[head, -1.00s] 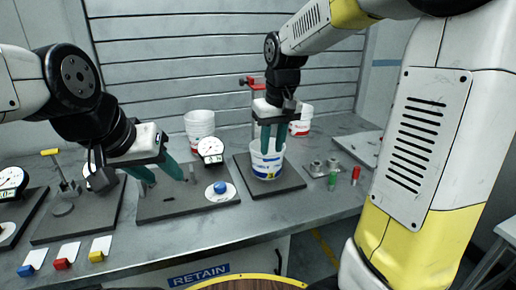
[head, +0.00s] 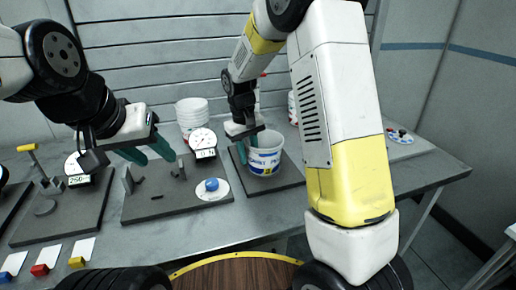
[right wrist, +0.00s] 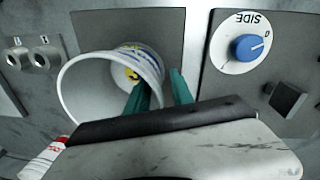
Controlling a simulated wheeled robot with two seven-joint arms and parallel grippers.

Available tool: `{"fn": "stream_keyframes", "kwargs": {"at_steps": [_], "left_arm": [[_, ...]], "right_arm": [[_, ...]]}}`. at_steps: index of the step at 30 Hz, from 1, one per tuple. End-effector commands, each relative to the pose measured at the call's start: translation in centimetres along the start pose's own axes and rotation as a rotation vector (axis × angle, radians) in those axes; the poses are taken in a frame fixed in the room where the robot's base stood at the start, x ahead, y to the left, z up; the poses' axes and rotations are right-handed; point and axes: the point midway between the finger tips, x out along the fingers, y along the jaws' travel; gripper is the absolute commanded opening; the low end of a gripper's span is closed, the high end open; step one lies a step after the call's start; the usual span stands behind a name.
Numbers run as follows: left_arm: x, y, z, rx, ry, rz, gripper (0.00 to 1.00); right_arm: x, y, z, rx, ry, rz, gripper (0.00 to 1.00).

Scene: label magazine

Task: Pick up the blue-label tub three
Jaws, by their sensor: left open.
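The white tub with a blue label (head: 264,160) stands upright on a dark square plate at the middle of the bench. It also shows in the right wrist view (right wrist: 88,92), its mouth toward the camera. My right gripper (head: 248,139) is down at the left side of its rim. In the right wrist view its green fingers (right wrist: 160,97) are apart, one inside the tub's mouth and one outside the wall. The wall passes between them and the tub still rests on the plate. My left gripper (head: 147,152) is open and empty, above the left part of the bench.
A stack of white tubs (head: 192,117) stands at the back, behind a round dial gauge (head: 202,140). A plate with a blue knob (head: 211,185) lies left of the tub. Red, blue and yellow blocks with white cards (head: 77,262) line the front left edge.

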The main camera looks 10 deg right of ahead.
Motion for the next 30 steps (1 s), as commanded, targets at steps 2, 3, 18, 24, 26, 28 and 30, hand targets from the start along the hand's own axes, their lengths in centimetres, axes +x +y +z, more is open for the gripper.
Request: {"fn": "stream_keyframes", "kwargs": {"at_steps": [2,3,18,24,26,28,30], "left_arm": [[0.0,0.0,0.0,0.0,0.0,0.0,0.44],[0.0,0.0,0.0,0.0,0.0,0.0,0.44],[0.01,0.0,0.0,0.0,0.0,0.0,0.44],[0.01,0.0,0.0,0.0,0.0,0.0,0.44],[0.01,0.0,0.0,0.0,0.0,0.0,0.44],[0.01,0.0,0.0,0.0,0.0,0.0,0.44],[0.01,0.0,0.0,0.0,0.0,0.0,0.44]], "right_arm": [[0.68,0.02,0.01,0.001,0.0,0.0,0.28],[0.85,0.03,-0.01,0.001,0.001,0.0,0.28],[0.9,0.04,-0.02,0.001,0.002,0.0,0.0],[0.89,0.04,-0.02,0.001,0.002,0.0,0.0],[0.89,0.04,-0.02,0.001,0.002,0.0,0.0],[0.89,0.04,-0.02,0.001,0.002,0.0,0.0],[0.89,0.04,-0.02,0.001,0.002,0.0,0.0]]}}
